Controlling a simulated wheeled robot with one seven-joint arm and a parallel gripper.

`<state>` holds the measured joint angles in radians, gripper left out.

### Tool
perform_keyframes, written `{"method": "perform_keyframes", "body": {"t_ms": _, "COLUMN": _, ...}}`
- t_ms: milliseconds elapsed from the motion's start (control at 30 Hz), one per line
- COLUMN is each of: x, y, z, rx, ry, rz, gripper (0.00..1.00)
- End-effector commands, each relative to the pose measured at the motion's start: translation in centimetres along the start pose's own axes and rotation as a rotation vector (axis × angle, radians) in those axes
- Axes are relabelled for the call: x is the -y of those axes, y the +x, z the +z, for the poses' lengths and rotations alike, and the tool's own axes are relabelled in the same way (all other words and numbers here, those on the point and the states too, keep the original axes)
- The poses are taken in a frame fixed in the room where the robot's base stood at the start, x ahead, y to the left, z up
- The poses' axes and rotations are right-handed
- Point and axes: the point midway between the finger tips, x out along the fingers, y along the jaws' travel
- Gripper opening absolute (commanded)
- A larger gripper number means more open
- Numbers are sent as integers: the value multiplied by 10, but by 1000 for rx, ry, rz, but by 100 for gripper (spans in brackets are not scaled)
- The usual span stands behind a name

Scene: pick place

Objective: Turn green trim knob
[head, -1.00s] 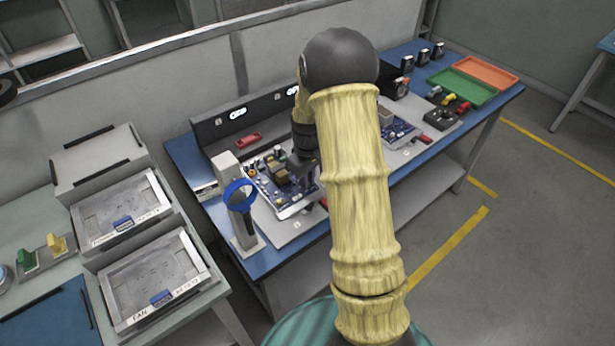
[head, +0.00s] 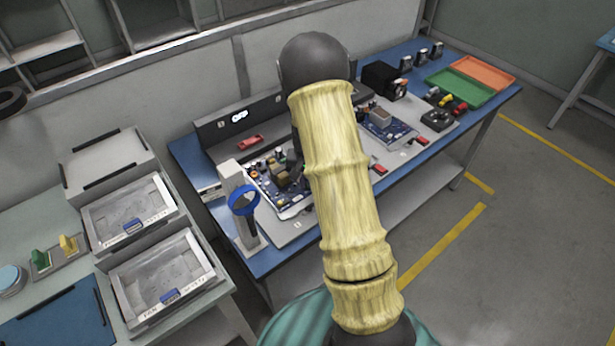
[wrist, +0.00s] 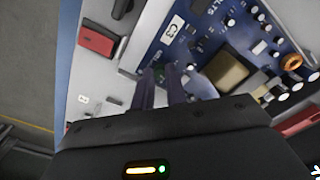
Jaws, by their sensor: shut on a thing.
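In the wrist view, my gripper (wrist: 162,82) points down at the edge of a blue circuit board (wrist: 205,35). Its two dark fingers are close together, with a small green knob (wrist: 163,71) at their tips. The jaws are shut on this green knob, and the fingers hide most of it. In the head view, my arm covers my gripper and that spot of the workbench.
A red block (wrist: 97,39) lies left of the board in the wrist view. In the head view, a blue ring on a stand (head: 243,199) is left of my arm. Green (head: 462,88) and orange (head: 483,73) trays stand at the bench's far right.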

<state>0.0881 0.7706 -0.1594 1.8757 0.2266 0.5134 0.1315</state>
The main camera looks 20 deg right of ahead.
Motion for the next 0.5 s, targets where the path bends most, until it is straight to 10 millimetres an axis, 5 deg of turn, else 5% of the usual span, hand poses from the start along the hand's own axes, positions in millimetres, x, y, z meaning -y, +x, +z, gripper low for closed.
{"method": "perform_keyframes", "body": {"t_ms": 500, "x": 1, "y": -2, "z": 0, "rx": -1, "ry": 419, "rz": -1, "gripper": 0}}
